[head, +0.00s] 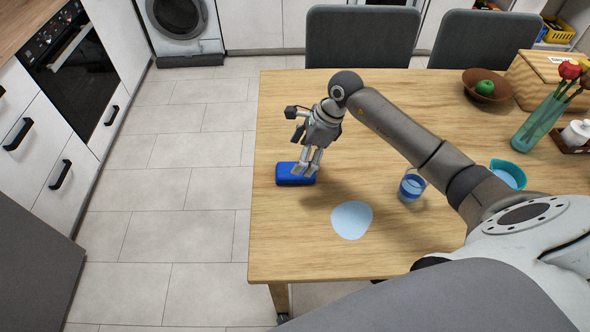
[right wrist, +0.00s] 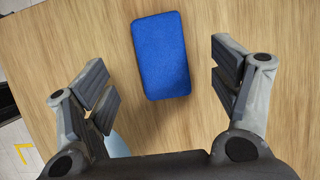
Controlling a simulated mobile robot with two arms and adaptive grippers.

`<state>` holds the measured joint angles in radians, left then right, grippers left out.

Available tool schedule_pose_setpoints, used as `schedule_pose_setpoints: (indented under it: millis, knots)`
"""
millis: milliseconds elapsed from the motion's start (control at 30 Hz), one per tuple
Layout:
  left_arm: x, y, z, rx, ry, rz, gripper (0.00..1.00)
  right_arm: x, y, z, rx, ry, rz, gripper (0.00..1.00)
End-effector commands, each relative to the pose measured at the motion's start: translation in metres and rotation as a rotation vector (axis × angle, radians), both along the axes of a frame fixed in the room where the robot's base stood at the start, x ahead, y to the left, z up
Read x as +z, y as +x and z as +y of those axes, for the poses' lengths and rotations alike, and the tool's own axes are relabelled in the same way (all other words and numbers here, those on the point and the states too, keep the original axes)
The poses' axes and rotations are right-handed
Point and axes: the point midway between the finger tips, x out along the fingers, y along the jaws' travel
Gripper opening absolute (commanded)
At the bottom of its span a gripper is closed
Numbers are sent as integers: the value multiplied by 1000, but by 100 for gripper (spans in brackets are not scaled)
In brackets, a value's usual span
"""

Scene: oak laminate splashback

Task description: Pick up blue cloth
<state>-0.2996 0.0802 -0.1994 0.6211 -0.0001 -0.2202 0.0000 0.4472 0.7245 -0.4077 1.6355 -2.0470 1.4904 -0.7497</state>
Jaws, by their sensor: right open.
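The blue cloth (head: 289,173) is a small, thick, rounded rectangle lying flat near the left edge of the wooden table (head: 400,245). My right gripper (head: 307,170) is over the cloth's right part in the head view, fingers pointing down. In the right wrist view the cloth (right wrist: 161,55) lies ahead of and between the spread fingers of the gripper (right wrist: 166,95), with bare wood on both sides. The gripper is open and empty. Whether the fingertips touch the table is not clear. My left gripper is not in view.
A pale blue puddle-like patch (head: 352,220) lies in front of the cloth. A glass with blue liquid (head: 411,187) and a teal bowl (head: 509,174) stand to the right, near my arm. Farther back are a brown bowl (head: 503,92) with a green apple and a flower vase (head: 541,122).

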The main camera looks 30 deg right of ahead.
Motion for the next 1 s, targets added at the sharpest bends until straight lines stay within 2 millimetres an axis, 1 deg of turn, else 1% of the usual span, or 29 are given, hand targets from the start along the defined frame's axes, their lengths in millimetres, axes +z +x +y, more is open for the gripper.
schedule_pose_setpoints:
  millis: [167,333,400,500,600,1000]
  knots:
    - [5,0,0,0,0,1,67,-12,1,4,0,2,2,82]
    - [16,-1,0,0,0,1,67,-36,2,7,-1,6,5,82]
    - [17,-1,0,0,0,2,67,-46,4,11,-1,5,1,82]
    - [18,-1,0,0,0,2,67,-55,6,13,-1,3,0,82]
    - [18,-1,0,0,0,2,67,-58,6,14,1,2,-1,82]
    - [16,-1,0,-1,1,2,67,-59,7,14,1,1,-1,82]
